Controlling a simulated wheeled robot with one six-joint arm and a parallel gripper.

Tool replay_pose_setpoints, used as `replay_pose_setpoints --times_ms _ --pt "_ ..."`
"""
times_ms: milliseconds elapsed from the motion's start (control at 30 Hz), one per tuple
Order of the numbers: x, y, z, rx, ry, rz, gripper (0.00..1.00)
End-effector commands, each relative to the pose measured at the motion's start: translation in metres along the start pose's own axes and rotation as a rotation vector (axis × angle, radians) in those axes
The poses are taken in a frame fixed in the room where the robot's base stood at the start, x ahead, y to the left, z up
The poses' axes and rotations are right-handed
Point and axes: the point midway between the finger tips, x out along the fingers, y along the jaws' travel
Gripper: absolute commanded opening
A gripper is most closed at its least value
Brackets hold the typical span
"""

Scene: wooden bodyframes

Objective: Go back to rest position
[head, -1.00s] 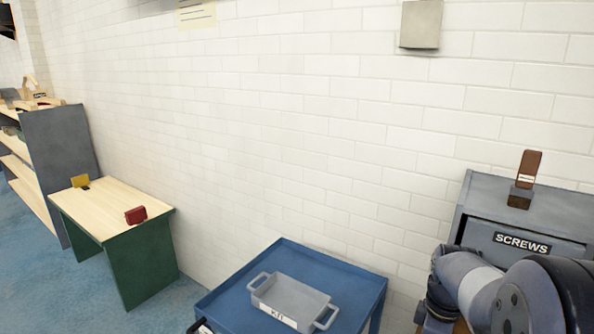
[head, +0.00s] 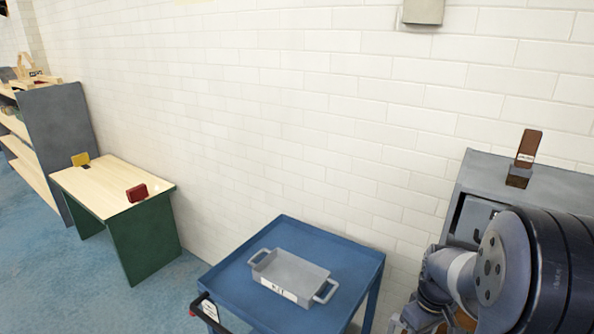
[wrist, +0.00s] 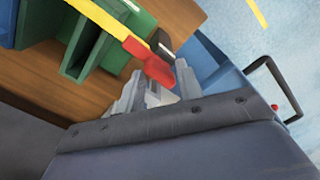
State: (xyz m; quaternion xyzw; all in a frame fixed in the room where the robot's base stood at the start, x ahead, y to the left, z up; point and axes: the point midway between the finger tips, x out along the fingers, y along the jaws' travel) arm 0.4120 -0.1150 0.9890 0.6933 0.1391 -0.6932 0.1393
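My arm shows at the lower right of the head view, folded in front of the grey screws cabinet (head: 548,187). My gripper is out of sight in that view. In the wrist view my gripper (wrist: 158,88) has its two grey fingers spread apart. The red end of a red and yellow piece (wrist: 157,70) shows near the fingers, and I see no clear grip on it. A small pale thing between the fingers is too unclear to name.
A blue cart (head: 227,281) holds a grey kit tray (head: 293,268). A green-legged table (head: 115,200) and a shelf (head: 62,135) stand left by the white wall. Blue floor is clear at left.

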Motion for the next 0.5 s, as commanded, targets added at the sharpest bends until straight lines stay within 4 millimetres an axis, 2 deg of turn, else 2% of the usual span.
replay_pose_setpoints --times_ms 500 --pt "-0.0007 -0.0002 0.0003 0.408 -0.001 -0.001 0.35"
